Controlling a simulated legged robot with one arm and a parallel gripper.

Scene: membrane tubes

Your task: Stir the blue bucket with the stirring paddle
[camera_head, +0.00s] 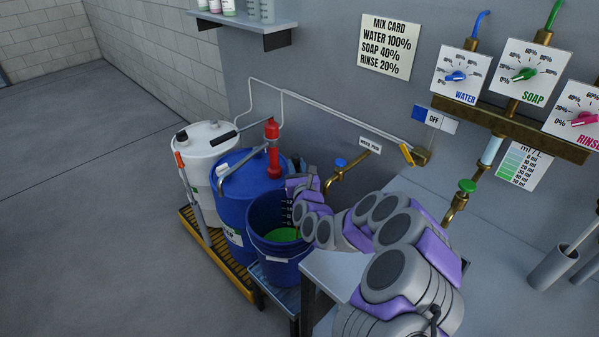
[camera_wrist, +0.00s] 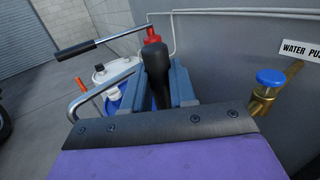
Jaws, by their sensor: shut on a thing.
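The blue bucket (camera_head: 279,268) stands on a low stand beside the drums, with green liquid (camera_head: 281,235) inside. My gripper (camera_head: 309,181) is over the bucket's far right rim. In the wrist view my gripper (camera_wrist: 156,92) is shut on a black upright handle (camera_wrist: 154,60), which looks like the stirring paddle's. The lower part of the paddle is hidden by my gripper and arm, so I cannot tell clearly how deep it reaches into the liquid.
A blue drum (camera_head: 232,206) with a red pump (camera_head: 272,148) and a white drum (camera_head: 203,148) stand left of the bucket on a yellow-edged pallet (camera_head: 222,262). A brass tap (camera_head: 345,174) juts from the wall nearby. A grey table (camera_head: 331,274) lies under my arm.

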